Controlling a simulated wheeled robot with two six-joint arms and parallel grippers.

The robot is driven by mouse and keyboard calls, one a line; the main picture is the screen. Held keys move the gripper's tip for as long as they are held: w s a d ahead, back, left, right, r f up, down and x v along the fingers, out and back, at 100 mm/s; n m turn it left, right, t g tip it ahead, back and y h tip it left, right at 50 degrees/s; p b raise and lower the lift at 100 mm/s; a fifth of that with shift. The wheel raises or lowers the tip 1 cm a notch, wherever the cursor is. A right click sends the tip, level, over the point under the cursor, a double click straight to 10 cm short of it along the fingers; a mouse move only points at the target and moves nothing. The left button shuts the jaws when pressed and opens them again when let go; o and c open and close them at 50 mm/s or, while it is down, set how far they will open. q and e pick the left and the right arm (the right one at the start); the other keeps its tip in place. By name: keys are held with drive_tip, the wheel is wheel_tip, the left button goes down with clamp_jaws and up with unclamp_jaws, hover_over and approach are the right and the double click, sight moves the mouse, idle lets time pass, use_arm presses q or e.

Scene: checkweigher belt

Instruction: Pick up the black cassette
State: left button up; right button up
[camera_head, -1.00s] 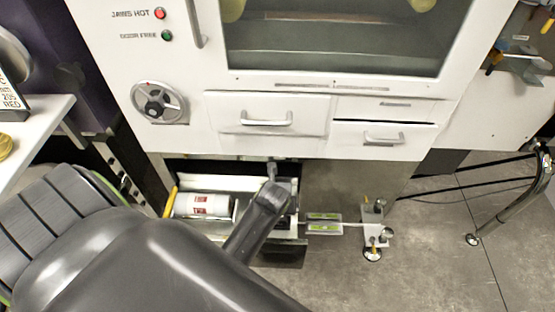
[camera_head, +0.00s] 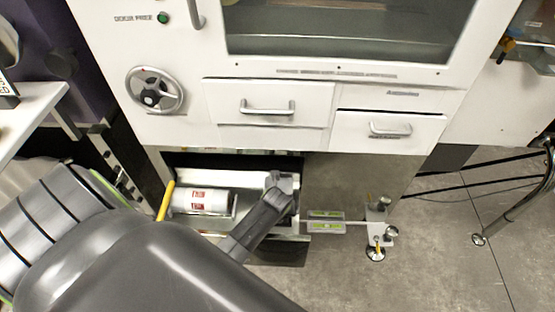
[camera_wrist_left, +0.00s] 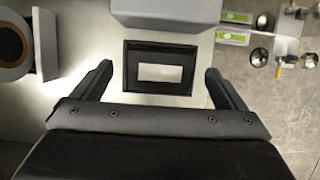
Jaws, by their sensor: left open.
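The black cassette (camera_wrist_left: 160,72), a dark square frame with a pale centre, lies on a light surface in the left wrist view. My left gripper (camera_wrist_left: 158,69) is open, with one finger to each side of the cassette and a gap on both sides. I cannot tell how far above it the fingertips are. In the head view my left gripper (camera_head: 281,184) reaches down into the low opening under the white machine. There I cannot make out the cassette, which my arm seems to hide. My right gripper is in neither view.
A white roll with red labels (camera_head: 202,201) lies left in the opening, beside a yellow bar (camera_head: 165,201). A grey block (camera_wrist_left: 166,13) sits just beyond the cassette. Green level vials (camera_head: 325,227) and a metal foot (camera_head: 376,252) stand to the right.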

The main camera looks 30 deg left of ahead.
use_arm(q)
drive_tip(key=shift+f, duration=0.25)
drive_tip(key=c, duration=1.1)
drive_tip(key=shift+r, duration=0.1)
